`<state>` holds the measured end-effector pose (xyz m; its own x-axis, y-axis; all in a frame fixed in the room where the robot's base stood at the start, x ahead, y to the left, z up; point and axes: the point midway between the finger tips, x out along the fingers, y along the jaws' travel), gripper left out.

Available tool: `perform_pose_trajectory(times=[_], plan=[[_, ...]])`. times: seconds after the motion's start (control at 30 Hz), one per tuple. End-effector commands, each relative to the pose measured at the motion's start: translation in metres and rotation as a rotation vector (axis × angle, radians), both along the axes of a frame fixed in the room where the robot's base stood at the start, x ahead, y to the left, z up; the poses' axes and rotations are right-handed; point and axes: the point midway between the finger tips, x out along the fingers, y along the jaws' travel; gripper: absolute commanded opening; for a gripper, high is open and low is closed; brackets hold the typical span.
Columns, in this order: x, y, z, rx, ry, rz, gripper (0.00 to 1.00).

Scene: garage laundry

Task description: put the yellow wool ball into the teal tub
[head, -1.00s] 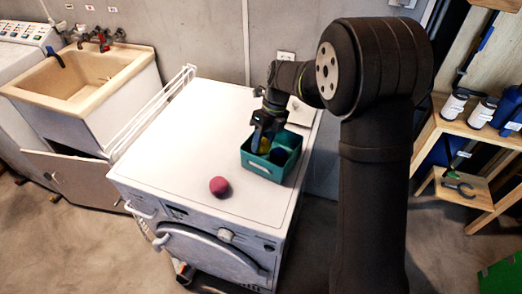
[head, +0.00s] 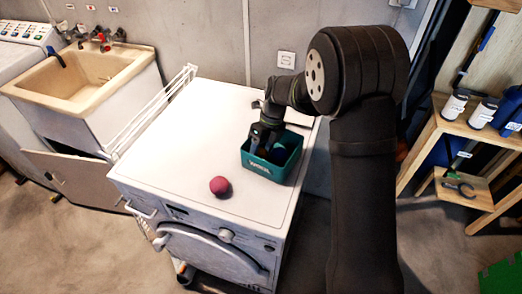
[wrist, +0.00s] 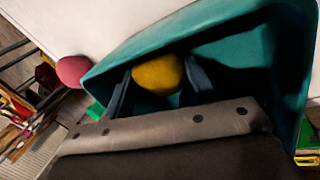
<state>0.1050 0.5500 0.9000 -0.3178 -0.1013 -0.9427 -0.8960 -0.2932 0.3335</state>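The teal tub (head: 268,170) stands on the right part of the white machine's top. My gripper (head: 260,143) is at the tub's left side, with its fingers reaching down at the opening. In the wrist view the yellow wool ball (wrist: 158,75) sits between my two fingers (wrist: 158,84), filling the gap and touching both. The tub's teal wall (wrist: 150,42) shows behind and around the ball. In the head view the ball is hidden by my gripper and the tub. I cannot tell whether it touches the tub's floor.
A dark red ball (head: 220,186) lies on the white machine top (head: 195,140), left of and in front of the tub. A dark blue item (head: 279,154) shows inside the tub. A white rack (head: 150,115) and a sink (head: 85,80) are to the left.

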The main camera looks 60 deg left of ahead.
Motion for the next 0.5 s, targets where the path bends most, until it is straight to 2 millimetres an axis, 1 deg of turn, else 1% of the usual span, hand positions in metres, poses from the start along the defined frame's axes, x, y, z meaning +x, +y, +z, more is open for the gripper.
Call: perform_pose_trajectory(times=[0.17, 0.27, 0.37, 0.5], plan=[[0.000, 0.000, 0.001, 0.000, 0.000, 0.000, 0.52], [0.001, 0.000, 0.006, 0.001, -0.001, 0.000, 0.52], [0.005, 0.003, 0.019, 0.003, 0.000, 0.000, 0.52], [0.015, 0.006, 0.047, 0.005, -0.001, 0.000, 0.52]])
